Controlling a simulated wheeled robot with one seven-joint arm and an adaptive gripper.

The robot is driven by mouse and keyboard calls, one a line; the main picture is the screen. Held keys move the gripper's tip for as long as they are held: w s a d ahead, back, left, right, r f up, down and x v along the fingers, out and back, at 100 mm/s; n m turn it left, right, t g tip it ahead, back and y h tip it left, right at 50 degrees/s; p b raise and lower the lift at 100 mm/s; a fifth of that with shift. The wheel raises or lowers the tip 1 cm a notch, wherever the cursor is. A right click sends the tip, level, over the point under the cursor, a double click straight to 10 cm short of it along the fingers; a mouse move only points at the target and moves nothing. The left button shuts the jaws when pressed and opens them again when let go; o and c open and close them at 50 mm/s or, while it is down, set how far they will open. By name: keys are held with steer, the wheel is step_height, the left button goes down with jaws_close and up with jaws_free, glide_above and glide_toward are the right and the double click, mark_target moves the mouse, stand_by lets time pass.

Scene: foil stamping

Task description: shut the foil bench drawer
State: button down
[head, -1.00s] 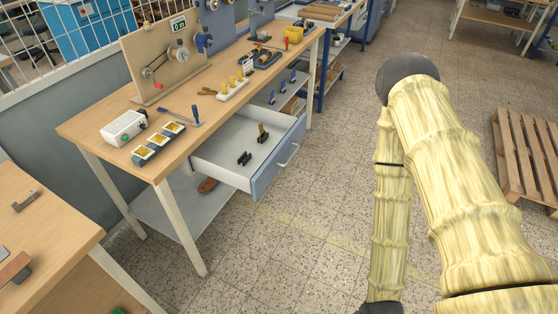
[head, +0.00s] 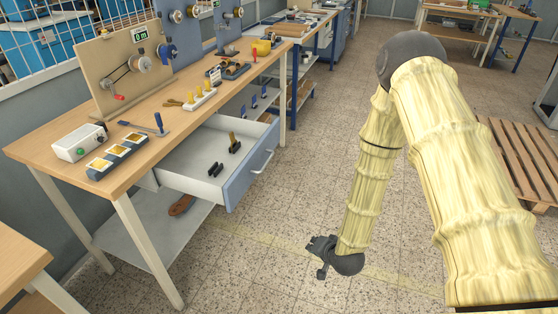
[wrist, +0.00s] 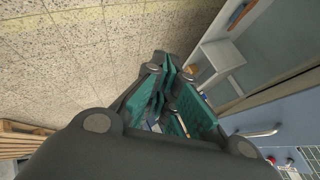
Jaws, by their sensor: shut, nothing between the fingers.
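The foil bench drawer (head: 230,178) stands pulled out from under the wooden bench top (head: 62,127). It has a blue-grey front with a pale handle (head: 262,161), and a few small dark and brass pieces lie inside.
A white box (head: 78,143), a tray of gold pieces (head: 118,157) and spools on an upright board (head: 120,75) stand on the bench. A grey lower shelf (head: 150,240) is beneath. A wooden pallet (head: 520,160) lies at right. The floor before the drawer is clear.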

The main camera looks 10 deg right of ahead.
mark_target(274, 140)
steer(key=w+a+r+m+t+y+b, duration=0.1)
steer(key=w+r+m+t+b, duration=0.3)
steer(key=w+r, duration=0.55)
steer(key=w+r+m+t+y+b, duration=0.25)
steer(key=w+r+t+b, duration=0.35)
steer(key=w, duration=0.8)
steer(key=shift+g+h, duration=0.35)
steer(key=shift+g, duration=0.35)
steer(key=shift+s+a+x, duration=0.15)
steer(key=shift+a+x, duration=0.3)
steer(key=shift+x, duration=1.75)
steer(key=shift+s+a+x, duration=0.1)
steer(key=shift+a+x, duration=0.35)
steer(key=shift+x, duration=1.75)
steer(key=shift+s+a+x, duration=0.15)
steer(key=shift+a+x, duration=0.3)
steer(key=shift+x, duration=1.75)
steer(key=shift+w+a+f, duration=0.1)
steer(key=shift+f, duration=0.1)
